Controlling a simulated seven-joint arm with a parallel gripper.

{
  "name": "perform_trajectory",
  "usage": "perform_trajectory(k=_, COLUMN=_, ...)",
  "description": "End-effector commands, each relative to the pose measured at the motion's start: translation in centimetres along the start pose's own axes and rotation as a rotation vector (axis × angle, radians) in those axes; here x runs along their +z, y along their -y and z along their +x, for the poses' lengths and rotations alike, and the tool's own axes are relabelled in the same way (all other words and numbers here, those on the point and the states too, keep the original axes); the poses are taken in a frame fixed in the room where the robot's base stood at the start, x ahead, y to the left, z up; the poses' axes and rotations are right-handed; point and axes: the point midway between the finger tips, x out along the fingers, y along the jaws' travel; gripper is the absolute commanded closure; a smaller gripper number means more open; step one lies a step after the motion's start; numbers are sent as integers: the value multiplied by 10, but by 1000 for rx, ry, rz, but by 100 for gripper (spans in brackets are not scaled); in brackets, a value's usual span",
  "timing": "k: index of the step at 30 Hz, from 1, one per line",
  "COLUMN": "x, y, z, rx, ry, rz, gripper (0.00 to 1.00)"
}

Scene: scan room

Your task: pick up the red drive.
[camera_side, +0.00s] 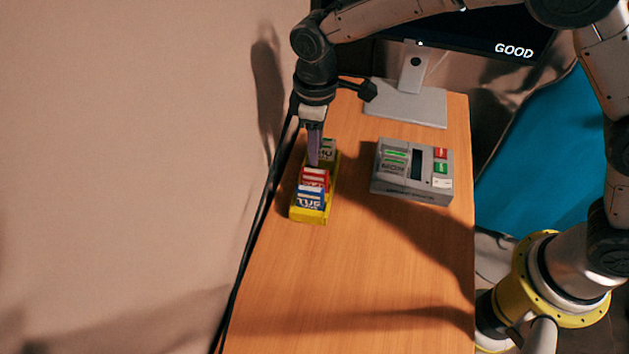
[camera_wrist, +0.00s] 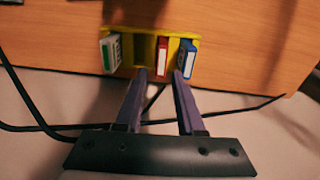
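The red drive (camera_side: 313,178) stands in a yellow holder (camera_side: 309,215) on the left of the wooden table, between a blue drive (camera_side: 310,197) and a green-and-white drive (camera_side: 327,150). In the wrist view the red drive (camera_wrist: 162,55) sits right of an empty slot, with the blue drive (camera_wrist: 187,59) to its right and the green-and-white drive (camera_wrist: 110,53) at the far left. My gripper (camera_wrist: 160,75) is open, its purple fingers apart. The red drive shows between the fingertips, nearer the right one. From the side, my gripper (camera_side: 313,164) points down over the holder; exact contact is unclear.
A monitor (camera_side: 480,40) showing "GOOD" stands behind. Black cables (camera_side: 262,190) run along the table's left edge. The front of the table is clear.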

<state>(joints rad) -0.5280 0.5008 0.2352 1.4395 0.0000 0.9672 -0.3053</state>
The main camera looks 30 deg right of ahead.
Motion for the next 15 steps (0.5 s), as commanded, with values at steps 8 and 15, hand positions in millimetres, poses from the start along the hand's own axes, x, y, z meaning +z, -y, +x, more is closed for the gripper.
perform_trajectory(k=8, x=0, y=0, z=40, rx=0, ry=1, rz=1, gripper=62)
perform_trajectory(k=15, x=0, y=2, z=60, rx=-1, ry=4, rz=0, gripper=62)
